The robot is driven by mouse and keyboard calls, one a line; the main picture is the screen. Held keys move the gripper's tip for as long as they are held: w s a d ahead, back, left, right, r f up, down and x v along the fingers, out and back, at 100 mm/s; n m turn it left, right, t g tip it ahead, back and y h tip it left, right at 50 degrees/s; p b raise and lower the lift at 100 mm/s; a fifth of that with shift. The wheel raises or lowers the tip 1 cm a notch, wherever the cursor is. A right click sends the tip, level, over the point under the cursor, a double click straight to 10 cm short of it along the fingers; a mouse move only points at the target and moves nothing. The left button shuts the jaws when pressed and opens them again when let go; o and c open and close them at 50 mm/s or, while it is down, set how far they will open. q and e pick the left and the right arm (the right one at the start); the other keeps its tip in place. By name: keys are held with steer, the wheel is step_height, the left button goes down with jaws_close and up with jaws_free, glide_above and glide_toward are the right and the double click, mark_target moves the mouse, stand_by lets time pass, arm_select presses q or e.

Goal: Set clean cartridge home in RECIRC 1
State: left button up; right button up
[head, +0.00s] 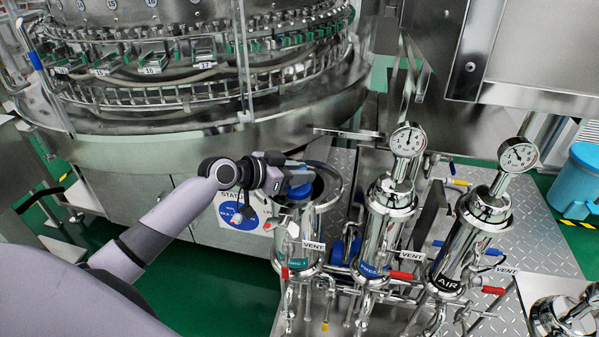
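My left gripper (295,176) reaches in from the left, at the open top of the leftmost steel filter housing (308,240). A blue round part (299,190), which looks like a cartridge's end cap, shows right at its fingertips, inside or just over the housing's rim. The fingers overlap it, and I cannot tell whether they are closed on it. The cartridge's body is hidden. The housing bears a partly readable teal label (297,262) ending in what looks like a 1. My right gripper is out of view.
Two closed housings with gauges stand to the right: the middle one (387,225) and the one marked AIR (468,235). Red-handled valves and VENT tags crowd their fronts. The rotary washer (200,150) stands behind my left arm. A blue bin (577,180) is at far right.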

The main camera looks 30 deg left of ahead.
arm_select(q)
steer(key=shift+o, duration=1)
steer(key=shift+p+v, duration=0.35)
steer(key=shift+v, duration=3.25)
steer(key=shift+d, duration=0.1)
